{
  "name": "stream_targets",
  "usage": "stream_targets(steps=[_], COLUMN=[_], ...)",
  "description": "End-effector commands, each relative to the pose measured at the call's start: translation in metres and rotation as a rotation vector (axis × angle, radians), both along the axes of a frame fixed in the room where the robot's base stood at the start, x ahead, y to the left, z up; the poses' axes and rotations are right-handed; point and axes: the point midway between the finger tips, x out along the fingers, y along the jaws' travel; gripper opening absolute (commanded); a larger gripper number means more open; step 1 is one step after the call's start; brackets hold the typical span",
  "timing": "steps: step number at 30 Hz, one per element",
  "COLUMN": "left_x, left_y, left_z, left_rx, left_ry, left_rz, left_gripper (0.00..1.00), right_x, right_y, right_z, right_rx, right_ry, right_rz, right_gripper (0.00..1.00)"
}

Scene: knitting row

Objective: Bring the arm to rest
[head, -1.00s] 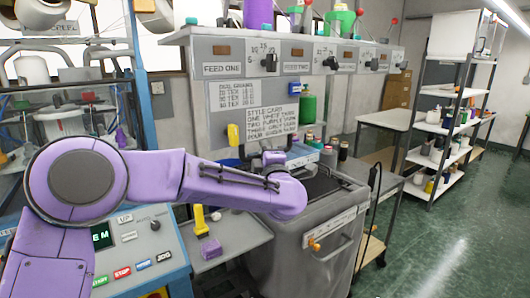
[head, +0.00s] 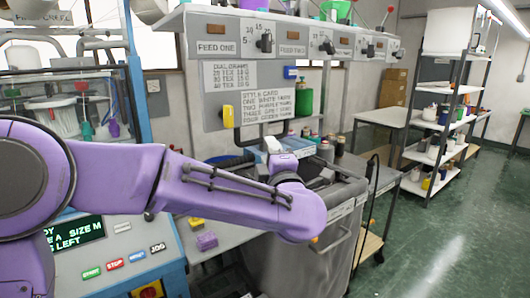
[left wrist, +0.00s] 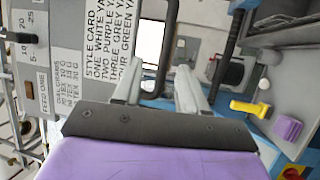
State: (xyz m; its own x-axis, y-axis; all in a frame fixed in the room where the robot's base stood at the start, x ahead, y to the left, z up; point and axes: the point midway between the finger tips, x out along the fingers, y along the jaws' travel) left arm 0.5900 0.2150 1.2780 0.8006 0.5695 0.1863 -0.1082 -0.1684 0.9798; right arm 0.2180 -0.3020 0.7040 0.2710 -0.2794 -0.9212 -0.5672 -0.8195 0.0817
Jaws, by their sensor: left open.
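My left arm is purple and reaches across the head view from the left. Its gripper (head: 272,146) points away from me, in front of the grey feed panel, and is partly hidden by my wrist. In the left wrist view its two pale fingers (left wrist: 160,62) stand apart with nothing between them. My right gripper is in neither view.
The feed panel (head: 230,75) with dials and a style card stands beyond the gripper. A control console (head: 125,240) is below my arm. A purple block (head: 206,241) lies on a grey shelf. A grey bin (head: 300,262) stands to the right, shelves (head: 440,125) farther off; the floor there is clear.

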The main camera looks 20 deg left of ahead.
Motion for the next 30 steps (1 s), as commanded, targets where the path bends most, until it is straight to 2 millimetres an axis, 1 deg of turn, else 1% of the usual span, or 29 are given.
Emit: stream_targets(steps=[1, 4, 16, 17, 18, 19, 20, 23, 24, 25, 26, 27, 28, 29, 30], left_x=[-0.004, -0.007, -0.006, -0.005, -0.002, 0.000, 0.002, 0.007, 0.004, 0.001, -0.004, -0.014, -0.022, -0.032, -0.048], left_y=[-0.003, -0.005, -0.006, -0.008, -0.016, -0.020, -0.022, -0.020, -0.017, -0.015, -0.012, -0.008, -0.005, -0.001, 0.004], left_z=[-0.002, -0.002, -0.001, -0.001, -0.004, -0.016, -0.034, -0.116, -0.154, -0.181, -0.208, -0.245, -0.271, -0.296, -0.329], left_rx=[0.001, 0.000, 0.001, 0.010, 0.046, 0.101, 0.159, 0.291, 0.336, 0.364, 0.391, 0.422, 0.444, 0.464, 0.487], left_ry=[-0.002, 0.000, 0.001, 0.006, 0.022, 0.059, 0.107, 0.294, 0.379, 0.442, 0.503, 0.587, 0.650, 0.711, 0.794], left_rz=[0.000, 0.000, -0.005, -0.018, -0.062, -0.105, -0.141, -0.223, -0.257, -0.281, -0.305, -0.336, -0.360, -0.383, -0.414], left_gripper=[0.42, 0.42, 0.42, 0.42, 0.42, 0.42, 0.42, 0.42, 0.42, 0.42, 0.42, 0.42, 0.42, 0.42, 0.42], right_x=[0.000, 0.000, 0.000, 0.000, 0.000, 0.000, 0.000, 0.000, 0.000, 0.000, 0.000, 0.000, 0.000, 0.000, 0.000], right_y=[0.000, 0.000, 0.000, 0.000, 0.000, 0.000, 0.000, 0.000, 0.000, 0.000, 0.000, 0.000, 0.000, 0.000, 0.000], right_z=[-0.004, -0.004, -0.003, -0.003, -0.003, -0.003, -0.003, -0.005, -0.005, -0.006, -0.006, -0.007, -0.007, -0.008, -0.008], right_rx=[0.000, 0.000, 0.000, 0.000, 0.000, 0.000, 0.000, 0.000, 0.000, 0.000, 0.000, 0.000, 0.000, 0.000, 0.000], right_ry=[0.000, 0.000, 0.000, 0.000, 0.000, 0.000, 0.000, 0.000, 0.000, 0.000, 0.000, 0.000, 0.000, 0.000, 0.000], right_rz=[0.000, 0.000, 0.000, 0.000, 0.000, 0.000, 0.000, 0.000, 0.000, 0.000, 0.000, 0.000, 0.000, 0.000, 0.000], right_gripper=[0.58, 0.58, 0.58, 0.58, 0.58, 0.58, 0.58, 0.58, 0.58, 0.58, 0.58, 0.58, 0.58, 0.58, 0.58])
